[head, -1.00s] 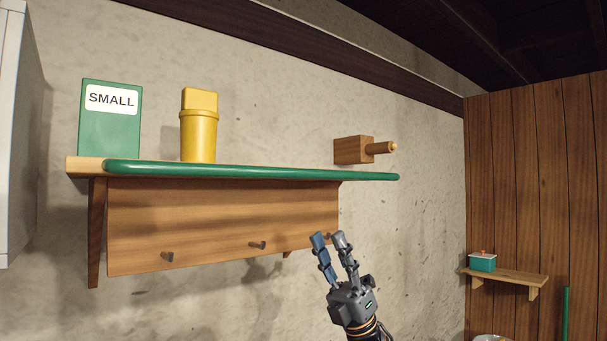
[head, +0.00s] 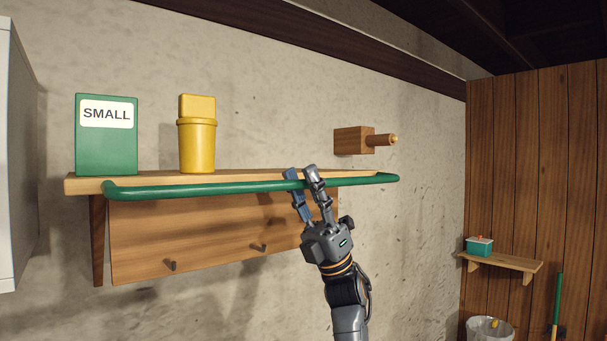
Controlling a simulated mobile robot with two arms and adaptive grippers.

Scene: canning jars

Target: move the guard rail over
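The guard rail (head: 215,189) is a long green rod with bent ends, running along the front of the wooden wall shelf (head: 84,185). My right gripper (head: 301,171) reaches up from below to the rail, right of its middle. Its two fingers cross the rail's line, with a small gap between them. I cannot tell whether they touch the rail. My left gripper is not in view.
A green box marked SMALL (head: 106,150) and a yellow canister (head: 197,143) stand on the shelf's left part. A wooden block with a peg (head: 354,141) is on the wall behind the right end. Pegs (head: 259,247) stick out below the shelf.

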